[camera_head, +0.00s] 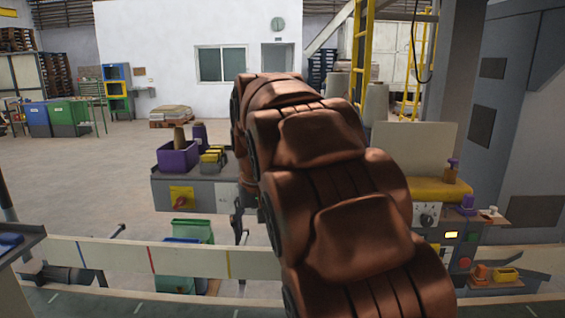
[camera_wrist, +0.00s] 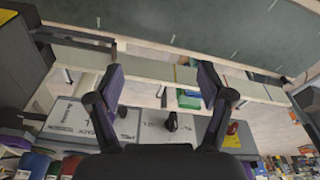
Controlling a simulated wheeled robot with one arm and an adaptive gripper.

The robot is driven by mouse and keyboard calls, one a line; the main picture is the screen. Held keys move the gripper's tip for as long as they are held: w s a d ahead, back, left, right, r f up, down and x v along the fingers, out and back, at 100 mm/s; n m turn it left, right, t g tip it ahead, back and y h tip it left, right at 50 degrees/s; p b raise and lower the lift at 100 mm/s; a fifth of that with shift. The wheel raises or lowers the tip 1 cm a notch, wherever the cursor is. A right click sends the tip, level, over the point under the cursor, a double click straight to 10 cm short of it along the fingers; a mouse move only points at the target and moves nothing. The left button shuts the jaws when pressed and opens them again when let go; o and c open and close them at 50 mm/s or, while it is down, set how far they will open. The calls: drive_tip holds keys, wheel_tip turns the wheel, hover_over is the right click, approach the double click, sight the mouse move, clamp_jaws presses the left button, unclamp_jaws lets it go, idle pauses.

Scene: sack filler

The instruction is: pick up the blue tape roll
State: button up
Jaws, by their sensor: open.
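I cannot make out a blue tape roll for certain in either view. In the head view a small blue item (camera_head: 10,243) lies on a dark surface at the far left edge; it is too cut off to identify. My gripper (camera_wrist: 160,80) is open in the wrist view, its two dark fingers wide apart with nothing between the pads. Beyond it are machine surfaces and a white panel with dark lettering (camera_wrist: 75,118). In the head view my brown arm fills the middle and hides part of the bench and whatever lies behind it.
A pale rail (camera_head: 190,260) crosses in front. Green bins (camera_head: 192,231) stand low behind it. A control box (camera_head: 452,235) is at right. Open floor lies at left.

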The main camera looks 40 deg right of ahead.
drive_tip(key=w+d+r+m+t+h+p, duration=0.1)
drive_tip(key=w+d+r+t+p, duration=0.1)
drive_tip(key=w+d+r, duration=0.6)
drive_tip(key=w+d+r+t+h+p, duration=0.15)
drive_tip(key=w+d+r, duration=0.25)
drive_tip(key=w+d, duration=0.6)
drive_tip(key=shift+y, duration=0.35)
drive_tip(key=shift+w+d+f, duration=0.25)
drive_tip(key=shift+d+f, duration=0.4)
drive_tip(key=shift+f, duration=0.3)
drive_tip(key=shift+w+d+f, duration=0.25)
drive_tip(key=shift+d+f, duration=0.4)
drive_tip(key=shift+f, duration=0.3)
drive_tip(key=shift+p+x, duration=0.35)
drive_tip(key=shift+x, duration=1.4)
drive_tip(key=shift+w+a, duration=0.1)
drive_tip(key=shift+a, duration=0.05)
drive_tip(key=c, duration=0.8)
